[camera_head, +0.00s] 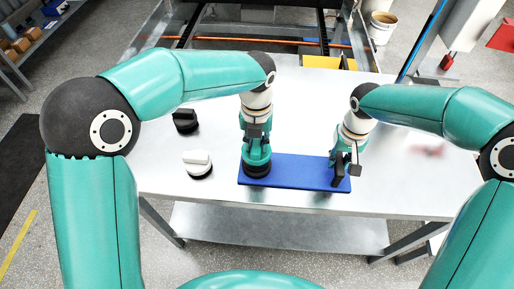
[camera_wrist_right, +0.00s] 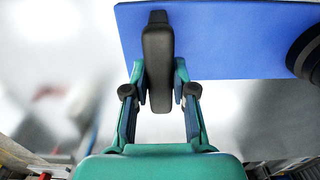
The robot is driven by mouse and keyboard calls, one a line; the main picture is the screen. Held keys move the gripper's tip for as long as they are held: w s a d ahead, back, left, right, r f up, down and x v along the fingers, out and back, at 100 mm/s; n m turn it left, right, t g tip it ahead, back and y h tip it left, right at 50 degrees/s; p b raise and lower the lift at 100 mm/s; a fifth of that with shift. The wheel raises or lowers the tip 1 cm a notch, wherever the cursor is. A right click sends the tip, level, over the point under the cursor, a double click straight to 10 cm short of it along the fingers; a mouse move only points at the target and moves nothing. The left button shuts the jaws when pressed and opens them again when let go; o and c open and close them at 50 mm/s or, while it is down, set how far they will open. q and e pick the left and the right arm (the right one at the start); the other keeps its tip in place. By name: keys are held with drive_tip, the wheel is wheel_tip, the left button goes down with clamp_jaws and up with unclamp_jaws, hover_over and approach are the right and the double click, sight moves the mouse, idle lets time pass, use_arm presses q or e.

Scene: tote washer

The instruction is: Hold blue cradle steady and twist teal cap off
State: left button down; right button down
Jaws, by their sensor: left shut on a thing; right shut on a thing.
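The blue cradle (camera_head: 300,172) is a flat blue board on the metal table. It also shows in the right wrist view (camera_wrist_right: 230,40). My left gripper (camera_head: 256,146) points down at the cradle's left end and is shut on the teal cap (camera_head: 257,158), largely hidden by the gripper. A black round base (camera_head: 257,171) sits under the cap; a black round part shows at the right edge of the right wrist view (camera_wrist_right: 308,55). My right gripper (camera_wrist_right: 158,82) is shut on the cradle's dark upright handle (camera_wrist_right: 158,45) at its right end.
A white cap on a black base (camera_head: 198,163) and a black cap (camera_head: 185,121) stand on the table (camera_head: 310,105) left of the cradle. The table's front edge runs close before the cradle. A yellow block (camera_head: 328,62) lies at the back; the table behind the cradle is clear.

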drive_tip(key=shift+s+f, duration=0.2)
drive_tip(key=shift+f, duration=0.1)
use_arm(q)
drive_tip(key=n, duration=0.9)
drive_tip(key=shift+n, duration=0.4)
drive_tip(key=n, duration=0.4)
drive_tip(key=shift+n, duration=0.3)
drive_tip(key=n, duration=0.4)
drive_tip(key=shift+r, duration=2.6)
